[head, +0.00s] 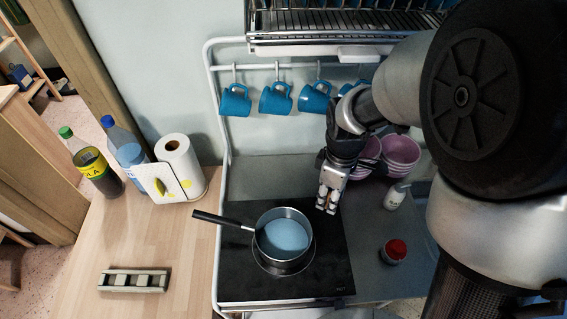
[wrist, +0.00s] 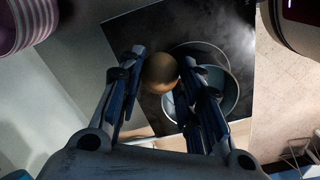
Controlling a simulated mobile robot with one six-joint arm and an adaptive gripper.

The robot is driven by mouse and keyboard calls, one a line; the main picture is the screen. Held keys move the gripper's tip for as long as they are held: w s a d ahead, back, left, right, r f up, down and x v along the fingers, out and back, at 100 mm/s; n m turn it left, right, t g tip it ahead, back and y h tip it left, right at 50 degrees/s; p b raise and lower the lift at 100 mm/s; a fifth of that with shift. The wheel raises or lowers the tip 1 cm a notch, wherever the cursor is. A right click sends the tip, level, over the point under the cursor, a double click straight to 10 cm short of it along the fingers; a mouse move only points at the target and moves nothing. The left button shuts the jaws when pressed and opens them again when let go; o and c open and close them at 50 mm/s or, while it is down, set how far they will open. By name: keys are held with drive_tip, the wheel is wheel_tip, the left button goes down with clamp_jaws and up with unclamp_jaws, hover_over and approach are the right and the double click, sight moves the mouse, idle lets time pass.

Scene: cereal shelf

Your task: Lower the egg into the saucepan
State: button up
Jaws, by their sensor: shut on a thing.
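My gripper (head: 328,196) is to the right of the saucepan and higher than the hob. It is shut on a brown egg (wrist: 160,72), which sits between the two fingers in the wrist view. In the head view the egg is mostly hidden by the fingers. The saucepan (head: 284,259) stands on the black hob, with light blue liquid inside and its dark handle pointing left. The saucepan also shows in the wrist view (wrist: 232,92), partly behind the right finger; the egg appears beside and slightly over its left rim.
The black hob (head: 331,270) has bare room around the saucepan. Pink bowls (head: 401,152), a white bottle (head: 396,196) and a red-capped jar (head: 393,251) stand on the right. Blue mugs (head: 275,99) hang behind. A paper towel roll (head: 176,153) and bottles stand on the left.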

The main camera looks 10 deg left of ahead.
drive_tip(key=s+a+r+n+p, duration=0.45)
drive_tip(key=r+n, duration=0.25)
drive_tip(key=n, duration=0.2)
drive_tip(key=s+a+r+n+p, duration=0.3)
drive_tip(key=a+r+n+p, duration=0.35)
drive_tip(key=n, duration=0.25)
wheel_tip(320, 180, down, 10)
drive_tip(key=b, duration=0.8)
drive_tip(key=shift+w+d+r, duration=0.2)
drive_tip(key=shift+w+d, duration=0.05)
drive_tip(key=shift+d, duration=0.1)
drive_tip(key=shift+f, duration=0.1)
wheel_tip(320, 180, down, 11)
drive_tip(key=b, duration=0.9)
drive_tip(key=shift+f+b, duration=1.55)
drive_tip(key=shift+f, duration=0.4)
idle(1.2)
